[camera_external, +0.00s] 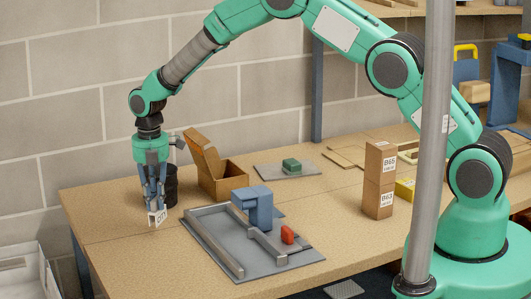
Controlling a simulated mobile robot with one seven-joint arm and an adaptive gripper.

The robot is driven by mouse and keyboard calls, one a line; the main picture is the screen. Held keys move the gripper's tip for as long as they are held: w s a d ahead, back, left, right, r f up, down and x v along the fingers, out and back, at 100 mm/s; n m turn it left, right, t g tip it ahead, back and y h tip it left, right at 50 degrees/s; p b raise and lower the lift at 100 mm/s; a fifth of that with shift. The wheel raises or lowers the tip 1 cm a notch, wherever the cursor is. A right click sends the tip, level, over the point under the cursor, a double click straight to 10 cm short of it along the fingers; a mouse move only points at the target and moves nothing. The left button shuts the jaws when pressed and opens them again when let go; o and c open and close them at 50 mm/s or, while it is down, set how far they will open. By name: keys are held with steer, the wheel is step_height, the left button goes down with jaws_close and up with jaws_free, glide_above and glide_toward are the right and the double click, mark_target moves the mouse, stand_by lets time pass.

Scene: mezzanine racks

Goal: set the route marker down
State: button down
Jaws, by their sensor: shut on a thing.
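My gripper (155,200) points down over the left front part of the wooden table (110,210). It is shut on the route marker (157,217), a small white piece with dark print on its face. The marker is at or just above the table top; I cannot tell whether it touches. Part of the marker is hidden by the fingers.
A dark cup (171,188) stands close behind my gripper. An open cardboard box (222,178) is to its right. A grey fixture tray (215,247) with a blue block (258,207) and a red piece (287,235) lies right of it. Stacked boxes (379,180) stand farther right.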

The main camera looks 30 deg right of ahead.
mark_target(156, 210)
steer(key=shift+f, duration=0.1)
steer(key=shift+f, duration=1.65)
steer(key=shift+f, duration=0.1)
steer(key=c, duration=1.6)
jaws_free()
steer(key=shift+c, duration=0.2)
step_height(156, 210, up, 12)
steer(key=shift+r, duration=0.1)
